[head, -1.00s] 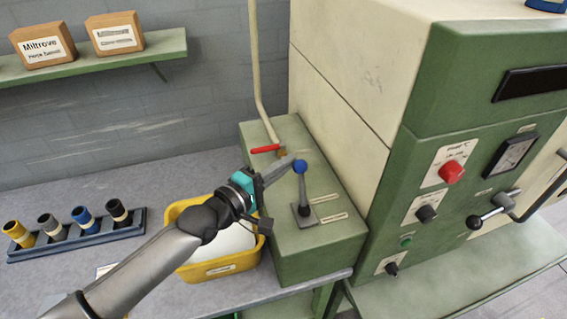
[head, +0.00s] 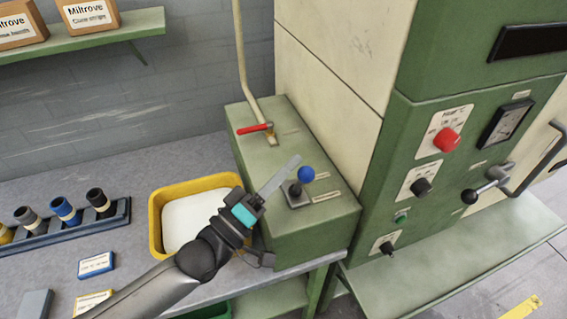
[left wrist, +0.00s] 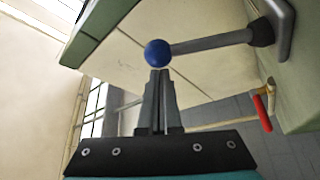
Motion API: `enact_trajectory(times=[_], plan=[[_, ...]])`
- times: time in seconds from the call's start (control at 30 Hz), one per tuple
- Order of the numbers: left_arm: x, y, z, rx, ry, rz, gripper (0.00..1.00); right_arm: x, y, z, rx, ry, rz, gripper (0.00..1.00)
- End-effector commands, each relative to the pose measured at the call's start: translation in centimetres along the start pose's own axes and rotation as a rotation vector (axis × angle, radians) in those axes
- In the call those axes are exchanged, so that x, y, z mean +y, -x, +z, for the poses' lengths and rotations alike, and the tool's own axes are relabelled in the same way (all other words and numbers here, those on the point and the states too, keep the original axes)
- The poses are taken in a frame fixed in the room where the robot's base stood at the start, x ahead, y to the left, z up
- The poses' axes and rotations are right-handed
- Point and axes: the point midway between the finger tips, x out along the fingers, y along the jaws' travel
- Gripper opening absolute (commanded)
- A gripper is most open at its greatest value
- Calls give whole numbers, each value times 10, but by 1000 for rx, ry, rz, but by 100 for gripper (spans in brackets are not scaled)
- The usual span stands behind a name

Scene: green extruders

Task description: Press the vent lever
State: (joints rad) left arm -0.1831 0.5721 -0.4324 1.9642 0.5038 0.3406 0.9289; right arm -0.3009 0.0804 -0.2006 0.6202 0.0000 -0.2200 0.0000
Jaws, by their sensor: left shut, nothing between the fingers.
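A lever with a blue ball knob (head: 306,174) stands on a dark base plate on top of the green box (head: 300,235). Its stem looks short in the head view, with the ball close to the base. In the left wrist view the blue ball (left wrist: 158,53) is just beyond the fingertips, and its grey stem runs right to the base. My left gripper (head: 294,160) is shut and empty, its fingers just left of and behind the ball. I cannot tell whether they touch it. The labels beside the lever are too small to read. My right gripper is not in view.
A red-handled valve (head: 254,128) on a pipe is at the box's back left. A yellow bin (head: 157,215) with white contents stands left of the box. The green and cream machine (head: 400,150) rises on the right. A rack of coloured cylinders (head: 122,213) is at left.

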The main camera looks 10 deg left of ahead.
Motion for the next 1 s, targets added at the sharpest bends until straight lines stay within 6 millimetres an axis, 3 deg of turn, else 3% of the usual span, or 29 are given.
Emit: enact_trajectory(times=[0.77, 1.0], plan=[[3, 4, 7, 1, -69, 40, 0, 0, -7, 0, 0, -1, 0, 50], [10, -4, -1, 2, -70, 40, 0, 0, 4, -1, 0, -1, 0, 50]])
